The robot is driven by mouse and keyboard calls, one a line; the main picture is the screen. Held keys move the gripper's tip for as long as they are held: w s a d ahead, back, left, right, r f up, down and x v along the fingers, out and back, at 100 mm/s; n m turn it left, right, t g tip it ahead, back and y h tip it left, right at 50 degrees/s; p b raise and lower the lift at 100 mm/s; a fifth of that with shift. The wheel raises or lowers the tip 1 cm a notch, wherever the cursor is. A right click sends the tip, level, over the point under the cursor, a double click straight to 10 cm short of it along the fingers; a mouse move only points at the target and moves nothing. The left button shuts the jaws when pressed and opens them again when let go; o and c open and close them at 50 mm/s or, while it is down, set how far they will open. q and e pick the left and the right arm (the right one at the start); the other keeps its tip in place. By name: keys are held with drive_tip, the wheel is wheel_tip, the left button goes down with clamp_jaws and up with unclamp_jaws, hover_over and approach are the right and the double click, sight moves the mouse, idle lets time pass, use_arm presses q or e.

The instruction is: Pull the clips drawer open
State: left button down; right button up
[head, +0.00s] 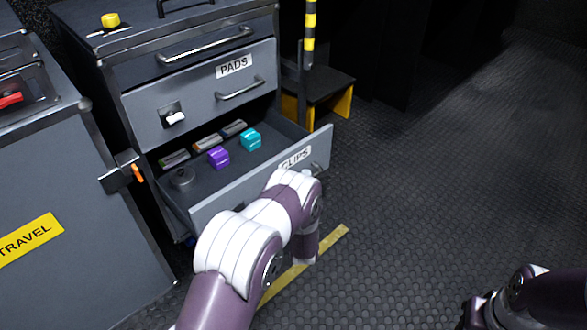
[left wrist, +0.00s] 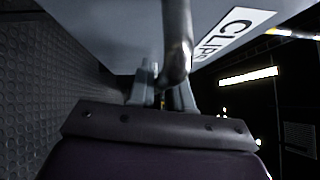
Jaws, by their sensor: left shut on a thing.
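The clips drawer (head: 232,192), with a grey front and a white CLIPS label (head: 295,158), stands well out of the cabinet. In the left wrist view the fingers of my left gripper (left wrist: 161,94) are shut on the drawer's bar handle (left wrist: 178,40), beside the CLIPS label. My right gripper is not visible; only part of that arm shows.
The closed PADS drawer (head: 200,95) is above, with a white-knobbed latch (head: 174,117). A grey case (head: 60,215) marked TRAVEL stands at left, close to the drawer. A black and yellow step (head: 325,92) is behind. The floor at right is clear.

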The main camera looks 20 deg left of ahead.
use_arm(q)
drive_tip(key=shift+s+d, duration=0.35)
drive_tip(key=shift+d, duration=0.4)
drive_tip(key=c, duration=1.1)
unclamp_jaws()
drive_tip(key=shift+c, duration=0.2)
drive_tip(key=p+v, duration=0.5)
drive_tip(key=v, duration=0.7)
drive_tip(key=shift+s, duration=0.3)
drive_tip(key=shift+d, duration=0.1)
